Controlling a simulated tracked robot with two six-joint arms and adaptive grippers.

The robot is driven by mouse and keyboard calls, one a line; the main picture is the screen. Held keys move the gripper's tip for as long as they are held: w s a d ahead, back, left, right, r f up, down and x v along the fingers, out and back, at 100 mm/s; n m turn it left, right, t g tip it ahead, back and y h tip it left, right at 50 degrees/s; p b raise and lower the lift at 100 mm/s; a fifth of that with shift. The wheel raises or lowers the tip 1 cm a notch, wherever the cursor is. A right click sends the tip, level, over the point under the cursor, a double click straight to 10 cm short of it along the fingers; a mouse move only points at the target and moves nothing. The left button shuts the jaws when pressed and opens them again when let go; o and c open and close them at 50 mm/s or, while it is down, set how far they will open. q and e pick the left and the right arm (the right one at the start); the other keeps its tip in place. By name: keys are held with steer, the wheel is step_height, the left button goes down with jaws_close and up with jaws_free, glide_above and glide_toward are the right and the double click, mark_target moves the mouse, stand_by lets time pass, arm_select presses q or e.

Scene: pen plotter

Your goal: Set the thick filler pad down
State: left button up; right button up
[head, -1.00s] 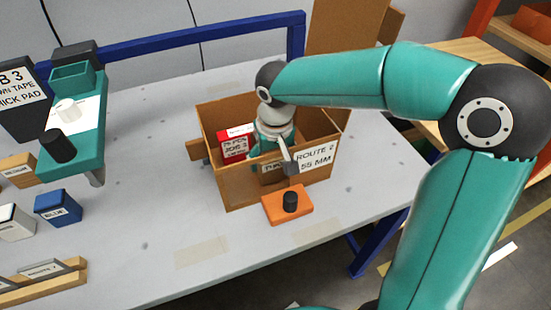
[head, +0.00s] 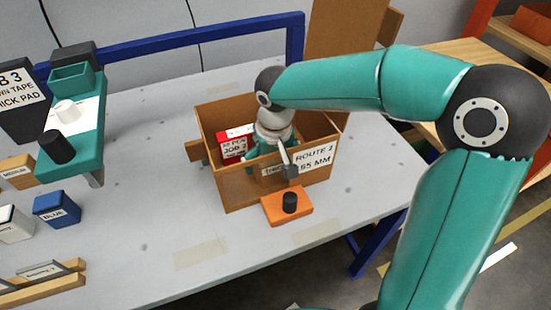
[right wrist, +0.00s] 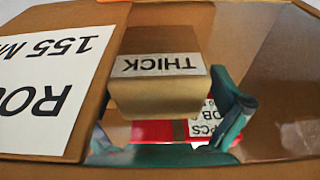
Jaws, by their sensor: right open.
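The thick filler pad (right wrist: 155,88) is a brown block with a white THICK label in the right wrist view. In the head view part of its label (head: 272,170) shows at the carton's front wall. The open cardboard carton (head: 238,190) carries a ROUTE 2 label. My right gripper (right wrist: 170,140) reaches down into the carton, its teal fingers apart on either side of the pad; it also shows in the head view (head: 268,160). The pad's underside is hidden, so I cannot tell what it rests on. My left gripper is out of view.
A red box with a JOB label (head: 233,146) stands inside the carton, left of my right gripper. An orange block with a black knob (head: 288,207) sits before the carton. A blue box (head: 57,208) is at left. The table's middle is clear.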

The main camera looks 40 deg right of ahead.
steer(key=r, duration=0.4)
steer(key=s+r+p, duration=0.1)
steer(key=r, duration=0.3)
steer(key=r+p, duration=0.1)
steer(key=r, duration=0.3)
steer(key=shift+s+a, duration=0.25)
steer(key=shift+s, duration=0.1)
steer(key=shift+f, duration=0.1)
